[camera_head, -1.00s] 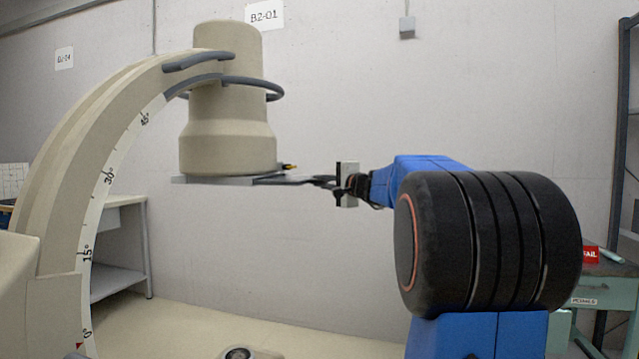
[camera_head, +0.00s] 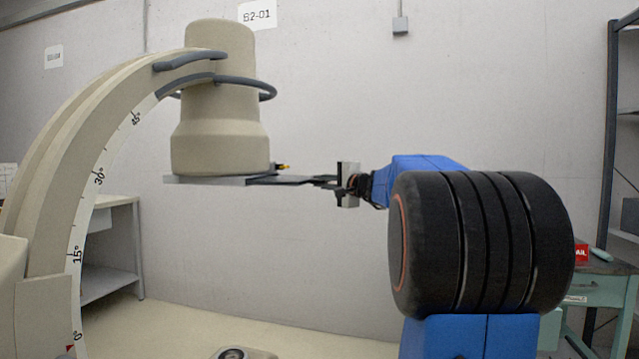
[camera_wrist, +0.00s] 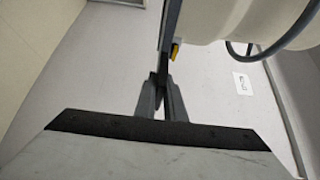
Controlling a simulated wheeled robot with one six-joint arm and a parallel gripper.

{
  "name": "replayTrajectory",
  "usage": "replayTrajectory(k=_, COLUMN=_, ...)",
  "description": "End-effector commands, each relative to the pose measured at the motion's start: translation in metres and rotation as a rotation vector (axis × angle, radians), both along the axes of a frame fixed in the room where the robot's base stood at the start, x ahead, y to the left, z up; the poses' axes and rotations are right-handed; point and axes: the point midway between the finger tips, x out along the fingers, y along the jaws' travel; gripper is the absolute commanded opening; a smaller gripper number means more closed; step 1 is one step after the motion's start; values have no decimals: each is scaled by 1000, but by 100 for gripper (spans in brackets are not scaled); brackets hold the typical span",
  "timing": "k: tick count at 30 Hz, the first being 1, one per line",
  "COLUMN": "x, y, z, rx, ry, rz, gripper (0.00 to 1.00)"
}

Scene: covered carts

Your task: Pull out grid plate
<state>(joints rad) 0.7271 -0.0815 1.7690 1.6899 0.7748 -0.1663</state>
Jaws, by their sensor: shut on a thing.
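The dark, thin grid plate (camera_head: 283,181) sticks out to the right from the grey flat holder (camera_head: 205,180) under the beige cylinder (camera_head: 219,115) of the C-shaped machine. Its inner part is hidden by the holder. My gripper (camera_head: 322,182) is level with it at its right end, shut on it. In the wrist view, my gripper's two fingers (camera_wrist: 161,103) close on the near end of the plate (camera_wrist: 166,60), seen nearly edge-on. A small yellow catch (camera_wrist: 174,51) sits beside it at the holder.
The curved C-arm (camera_head: 100,160) with its angle scale stands at left. A grey ring handle (camera_head: 268,88) circles the cylinder above the plate. A shelf table (camera_head: 112,245) and a green cart (camera_head: 600,292) stand farther off. Right of the cylinder, the space above the floor is open.

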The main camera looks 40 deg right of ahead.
Motion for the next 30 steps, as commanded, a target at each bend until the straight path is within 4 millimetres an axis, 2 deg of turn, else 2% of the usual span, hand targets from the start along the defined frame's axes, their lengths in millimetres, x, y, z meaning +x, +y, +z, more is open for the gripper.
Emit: replayTrajectory(k=30, x=-19, y=-15, z=-1, rx=0, ry=1, rz=0, gripper=0)
